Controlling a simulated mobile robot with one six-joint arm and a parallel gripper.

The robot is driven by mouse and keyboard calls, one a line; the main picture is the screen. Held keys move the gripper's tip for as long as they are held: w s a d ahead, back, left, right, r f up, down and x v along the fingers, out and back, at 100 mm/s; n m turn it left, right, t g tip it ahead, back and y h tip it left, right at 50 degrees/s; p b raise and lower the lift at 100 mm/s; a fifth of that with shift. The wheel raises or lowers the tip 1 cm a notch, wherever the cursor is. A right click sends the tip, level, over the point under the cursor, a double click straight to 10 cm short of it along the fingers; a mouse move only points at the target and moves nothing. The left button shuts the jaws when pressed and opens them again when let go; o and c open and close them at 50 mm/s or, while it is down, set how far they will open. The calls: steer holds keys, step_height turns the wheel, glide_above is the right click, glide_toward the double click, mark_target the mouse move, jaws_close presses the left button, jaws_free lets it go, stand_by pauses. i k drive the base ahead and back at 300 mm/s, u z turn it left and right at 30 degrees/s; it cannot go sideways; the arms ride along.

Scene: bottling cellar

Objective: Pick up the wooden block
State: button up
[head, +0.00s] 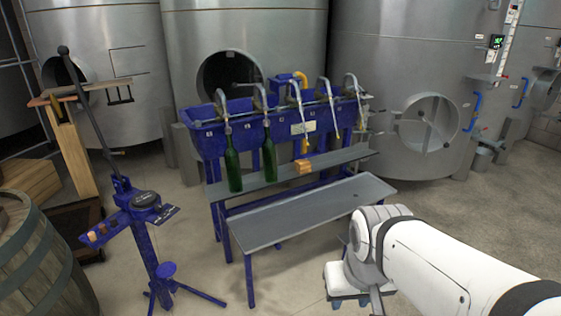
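A small orange-brown wooden block (304,168) sits on the upper grey shelf (335,158) of the blue bottling filler, to the right of two green bottles. My white arm comes in from the lower right. My gripper (360,301) is at the bottom, right of and below the lower grey bench and well apart from the block. Its fingers are small and partly hidden by the arm, so I cannot tell whether it is open or shut.
Green bottles (232,168) (269,158) stand under the filler spouts. The lower grey bench (300,211) is bare, in front of the shelf. A blue corking stand (150,238) and a barrel (40,262) are at left. Steel tanks (400,60) stand behind; floor is free at right.

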mark_target(303, 166)
steer(key=u, duration=0.15)
steer(key=k, duration=0.3)
steer(key=z, duration=0.3)
steer(key=i, duration=0.5)
steer(key=z, duration=0.45)
steer(key=k, duration=0.7)
steer(key=z, duration=0.7)
steer(key=k, duration=0.65)
steer(key=z, duration=0.45)
steer(key=i, duration=1.4)
steer(key=u, duration=0.85)
steer(key=i, duration=1.85)
steer(key=u, duration=1.25)
steer(key=i, duration=1.35)
steer(key=u, duration=0.55)
